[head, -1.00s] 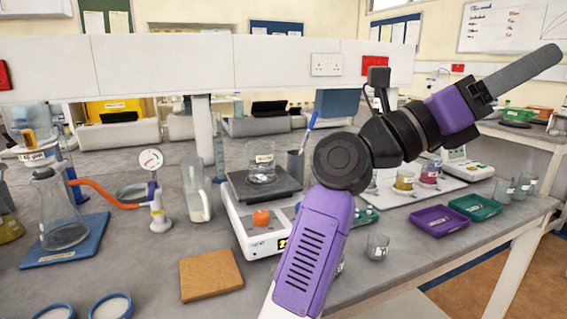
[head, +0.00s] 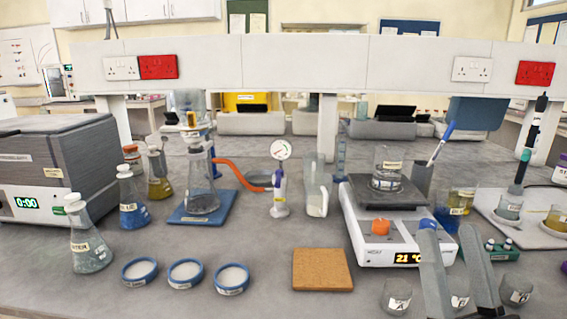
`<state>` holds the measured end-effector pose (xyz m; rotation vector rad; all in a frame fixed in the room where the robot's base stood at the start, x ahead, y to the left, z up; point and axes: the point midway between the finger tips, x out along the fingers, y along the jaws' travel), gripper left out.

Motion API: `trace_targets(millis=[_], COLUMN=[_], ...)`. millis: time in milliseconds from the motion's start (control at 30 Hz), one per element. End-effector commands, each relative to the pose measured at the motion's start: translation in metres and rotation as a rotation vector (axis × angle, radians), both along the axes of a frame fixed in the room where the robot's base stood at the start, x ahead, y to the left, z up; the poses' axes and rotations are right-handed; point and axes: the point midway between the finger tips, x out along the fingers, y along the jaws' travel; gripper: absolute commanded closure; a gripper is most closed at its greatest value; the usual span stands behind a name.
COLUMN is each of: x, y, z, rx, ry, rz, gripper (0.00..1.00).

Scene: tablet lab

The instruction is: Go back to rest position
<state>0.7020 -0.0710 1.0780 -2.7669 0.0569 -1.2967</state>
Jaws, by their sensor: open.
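My gripper (head: 448,232) shows at the lower right of the head view. Its two grey fingers point up and stand apart, open, with nothing between them. They overlap the front right corner of the white hotplate (head: 380,238), whose display reads 21, and small glass beakers near the bench's front. Whether they touch anything cannot be told. The rest of my arm is out of view.
A beaker (head: 387,168) stands on the hotplate. A cork mat (head: 321,270) lies left of it. Several flasks, including a blue one (head: 132,200), and three blue-rimmed dishes (head: 186,273) are at left, near a grey boxy instrument (head: 58,170).

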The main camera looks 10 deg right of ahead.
Motion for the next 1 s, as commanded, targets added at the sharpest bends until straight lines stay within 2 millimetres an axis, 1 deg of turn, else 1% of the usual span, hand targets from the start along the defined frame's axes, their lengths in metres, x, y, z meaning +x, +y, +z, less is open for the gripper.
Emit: trace_targets(millis=[33, 100, 267, 400, 467, 600, 700, 800, 1000], x=[-0.003, -0.009, -0.03, -0.059, -0.074, -0.114, -0.143, -0.169, -0.211], y=[0.006, 0.014, 0.03, 0.042, 0.047, 0.057, 0.064, 0.068, 0.074], z=[-0.022, -0.051, -0.114, -0.165, -0.184, -0.225, -0.247, -0.263, -0.288], rx=[-0.024, -0.056, -0.116, -0.151, -0.159, -0.162, -0.154, -0.139, -0.102], ry=[0.071, 0.165, 0.369, 0.541, 0.611, 0.77, 0.866, 0.945, 1.076], rz=[-0.002, -0.002, 0.0, 0.011, 0.018, 0.036, 0.048, 0.057, 0.066], gripper=[0.48, 0.48, 0.48, 0.48, 0.48, 0.48, 0.48, 0.48, 0.48])
